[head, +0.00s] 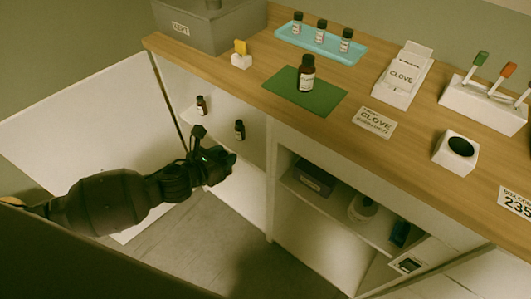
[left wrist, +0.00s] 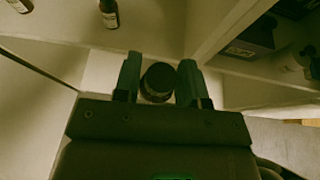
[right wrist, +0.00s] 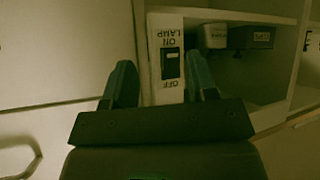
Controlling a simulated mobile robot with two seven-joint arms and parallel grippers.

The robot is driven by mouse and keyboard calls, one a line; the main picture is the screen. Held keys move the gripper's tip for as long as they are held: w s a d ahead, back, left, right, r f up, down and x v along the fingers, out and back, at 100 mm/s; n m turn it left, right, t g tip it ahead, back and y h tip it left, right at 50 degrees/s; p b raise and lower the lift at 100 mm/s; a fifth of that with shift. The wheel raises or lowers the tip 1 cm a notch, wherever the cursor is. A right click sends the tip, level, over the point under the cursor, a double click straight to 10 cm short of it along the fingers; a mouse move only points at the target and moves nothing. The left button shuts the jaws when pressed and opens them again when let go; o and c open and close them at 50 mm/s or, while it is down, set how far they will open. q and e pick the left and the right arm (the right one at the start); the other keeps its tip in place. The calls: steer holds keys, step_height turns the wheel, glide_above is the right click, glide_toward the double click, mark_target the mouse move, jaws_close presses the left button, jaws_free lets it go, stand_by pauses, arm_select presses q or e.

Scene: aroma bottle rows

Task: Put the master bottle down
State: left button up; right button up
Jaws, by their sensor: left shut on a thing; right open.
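A larger brown bottle (head: 306,75) stands upright on a green mat (head: 283,95) on the counter. I cannot tell from the labels which bottle is the master. My right gripper (right wrist: 165,85) is open and empty, facing a lamp switch panel (right wrist: 168,60); it is outside the head view.
Two small brown bottles (head: 201,105) (head: 239,130) stand in the cupboard below the counter. The counter (head: 215,62) also bears a blue tray (head: 345,55) with three bottles, a grey box (head: 205,32), a clove card (head: 375,122), a white cup block (head: 447,163) and a stick holder (head: 470,105).

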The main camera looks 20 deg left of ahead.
arm_select(q)
steer(key=f, duration=0.2)
steer(key=f+b, duration=0.1)
steer(key=f, duration=0.1)
steer(key=shift+s+a+f, duration=0.1)
steer(key=shift+s+a, duration=0.25)
steer(key=shift+w+f, duration=0.1)
steer(key=shift+f, duration=0.05)
steer(key=r+b+x, duration=0.1)
steer(key=x, duration=0.4)
steer(key=r+b+x, duration=0.1)
steer(key=b+x, duration=0.1)
steer(key=x, duration=0.4)
steer(key=w+d+r+b+x, duration=0.1)
steer(key=x, duration=0.5)
steer(key=shift+w+d+r, duration=0.1)
steer(key=shift+w+r, duration=0.15)
steer(key=shift+f+b, duration=0.35)
steer(key=shift+f, duration=0.05)
steer(key=shift+w, duration=0.1)
steer(key=shift+r, duration=0.25)
steer(key=shift+f, duration=0.25)
steer(key=o, duration=1)
arm_select(e)
step_height(320, 180, down, 6)
steer(key=s+g, duration=0.1)
steer(key=shift+f, duration=0.2)
steer(key=shift+s, duration=0.1)
